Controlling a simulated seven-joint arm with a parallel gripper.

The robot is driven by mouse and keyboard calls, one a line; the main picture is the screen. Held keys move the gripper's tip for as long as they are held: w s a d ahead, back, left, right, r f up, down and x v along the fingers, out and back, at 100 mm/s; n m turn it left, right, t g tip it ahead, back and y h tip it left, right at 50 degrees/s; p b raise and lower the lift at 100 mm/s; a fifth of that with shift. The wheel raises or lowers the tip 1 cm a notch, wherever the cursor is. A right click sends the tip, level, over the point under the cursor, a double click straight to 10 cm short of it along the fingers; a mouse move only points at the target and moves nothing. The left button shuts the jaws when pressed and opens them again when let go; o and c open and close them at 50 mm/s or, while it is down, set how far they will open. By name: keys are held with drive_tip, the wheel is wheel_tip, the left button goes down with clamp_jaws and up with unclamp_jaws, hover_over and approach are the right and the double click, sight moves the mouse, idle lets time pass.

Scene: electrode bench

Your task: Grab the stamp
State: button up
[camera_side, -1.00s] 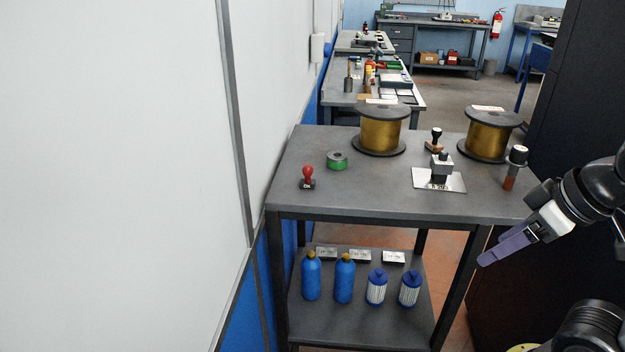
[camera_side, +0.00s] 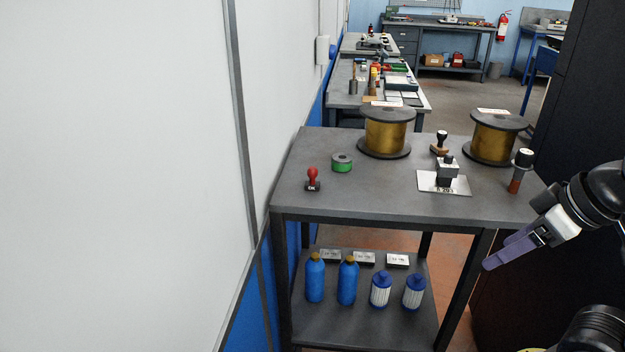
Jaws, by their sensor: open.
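A stamp with a red handle and dark base (camera_side: 313,178) stands upright on the left front part of the grey table top (camera_side: 390,199). A second stamp-like item with a black knob and brown base (camera_side: 440,142) stands further back, right of the middle. My gripper (camera_side: 492,262), with purple fingers, is off the table's right front corner, low and to the right, well apart from both. It is open, and nothing shows between its fingers.
A green roll (camera_side: 342,162), two gold wire spools (camera_side: 386,134) (camera_side: 494,139), a metal plate with a grey block on it (camera_side: 428,185) and a dark-topped brown cylinder (camera_side: 516,180) stand on the table. Blue bottles (camera_side: 315,281) stand on the lower shelf. A white wall panel (camera_side: 120,150) rises at left.

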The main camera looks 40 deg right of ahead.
drive_tip(key=shift+c, duration=0.6)
